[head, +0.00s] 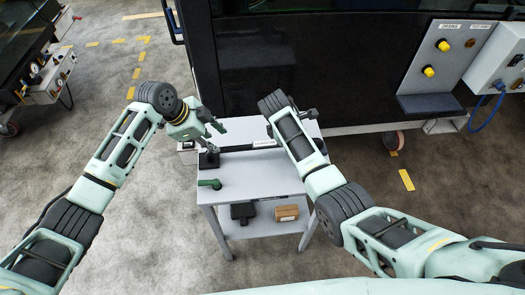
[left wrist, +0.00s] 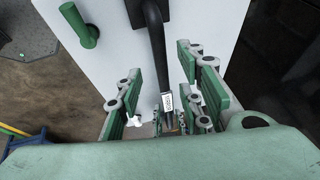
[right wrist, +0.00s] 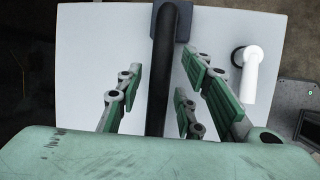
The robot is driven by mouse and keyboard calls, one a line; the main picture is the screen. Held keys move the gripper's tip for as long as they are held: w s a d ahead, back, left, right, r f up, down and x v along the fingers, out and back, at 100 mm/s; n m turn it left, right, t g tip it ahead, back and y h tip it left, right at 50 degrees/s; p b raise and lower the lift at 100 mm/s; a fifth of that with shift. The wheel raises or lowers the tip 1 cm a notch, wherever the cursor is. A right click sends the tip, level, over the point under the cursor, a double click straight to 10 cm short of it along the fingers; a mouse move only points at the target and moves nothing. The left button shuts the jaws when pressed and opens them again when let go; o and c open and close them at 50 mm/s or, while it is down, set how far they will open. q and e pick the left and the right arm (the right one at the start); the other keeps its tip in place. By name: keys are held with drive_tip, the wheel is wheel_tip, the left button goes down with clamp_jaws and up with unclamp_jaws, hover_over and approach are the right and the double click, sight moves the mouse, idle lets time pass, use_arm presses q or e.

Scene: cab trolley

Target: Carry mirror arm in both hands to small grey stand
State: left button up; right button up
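The mirror arm (head: 235,149) is a long black bar with a white label, lying across the light grey top of a trolley (head: 254,181). Its left end has a dark block (head: 208,158). My left gripper (head: 213,125) is open above the bar's left part. In the left wrist view the bar (left wrist: 157,45) runs between its spread fingers. My right gripper is mostly hidden behind its own arm in the head view. In the right wrist view its fingers (right wrist: 164,75) are open on both sides of the bar (right wrist: 162,70). I cannot tell which thing is the small grey stand.
A green handle (head: 210,184) lies on the trolley's front left; a white one (right wrist: 250,72) shows in the right wrist view. The lower shelf holds a black item (head: 243,212) and a brown box (head: 287,212). A dark machine (head: 300,65) stands behind.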

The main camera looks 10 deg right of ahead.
drive_tip(key=shift+a+r, duration=0.1)
drive_tip(key=shift+r, duration=0.15)
use_arm(q)
drive_tip(key=v, duration=0.3)
drive_tip(key=shift+r, duration=0.1)
use_arm(e)
drive_tip(key=v, duration=1.1)
drive_tip(key=shift+r, duration=0.25)
drive_tip(key=shift+a, duration=0.1)
